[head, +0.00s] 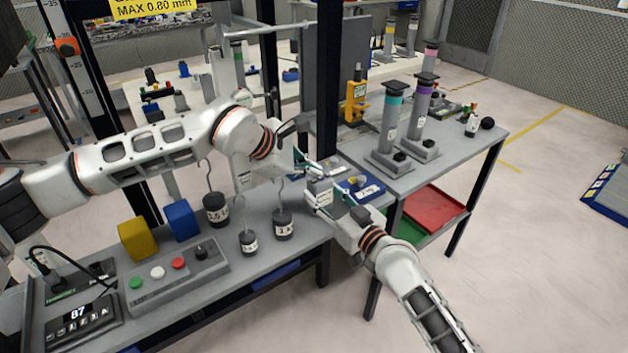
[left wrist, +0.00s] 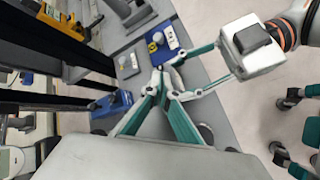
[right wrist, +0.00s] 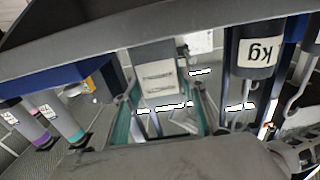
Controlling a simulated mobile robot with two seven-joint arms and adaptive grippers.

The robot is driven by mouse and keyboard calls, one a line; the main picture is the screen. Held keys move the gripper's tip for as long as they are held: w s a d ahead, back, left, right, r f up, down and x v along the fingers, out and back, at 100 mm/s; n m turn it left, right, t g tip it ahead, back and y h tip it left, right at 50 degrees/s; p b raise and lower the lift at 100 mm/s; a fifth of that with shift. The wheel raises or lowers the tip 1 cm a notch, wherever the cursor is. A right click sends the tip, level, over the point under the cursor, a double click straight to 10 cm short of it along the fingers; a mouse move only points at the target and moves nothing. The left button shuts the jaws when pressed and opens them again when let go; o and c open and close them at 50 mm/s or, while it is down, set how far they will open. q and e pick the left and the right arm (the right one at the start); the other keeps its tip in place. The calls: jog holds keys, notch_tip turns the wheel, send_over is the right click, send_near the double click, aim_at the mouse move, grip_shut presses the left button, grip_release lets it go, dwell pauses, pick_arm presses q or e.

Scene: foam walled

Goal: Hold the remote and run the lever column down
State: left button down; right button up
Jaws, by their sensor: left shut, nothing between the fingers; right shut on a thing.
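My right gripper (head: 317,192) is shut on a small pale grey box with a printed label, which appears to be the remote (right wrist: 157,78). It is held above the back right corner of the front bench. My left gripper (head: 309,167) is shut and empty, with its tips close to the right gripper; it also shows in the left wrist view (left wrist: 165,78). I cannot tell whether it touches the remote. Columns with a teal band (head: 393,118) and a purple band (head: 422,110) stand upright on the right table. I cannot tell which thing is the lever column.
Hooked black weights (head: 283,224), a yellow block (head: 137,240), a blue block (head: 181,221) and a button box (head: 170,278) stand on the front bench. A display (head: 78,322) reads 87. A black post (head: 327,80) rises behind my grippers.

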pick_arm(q)
jog(key=shift+f, duration=0.3)
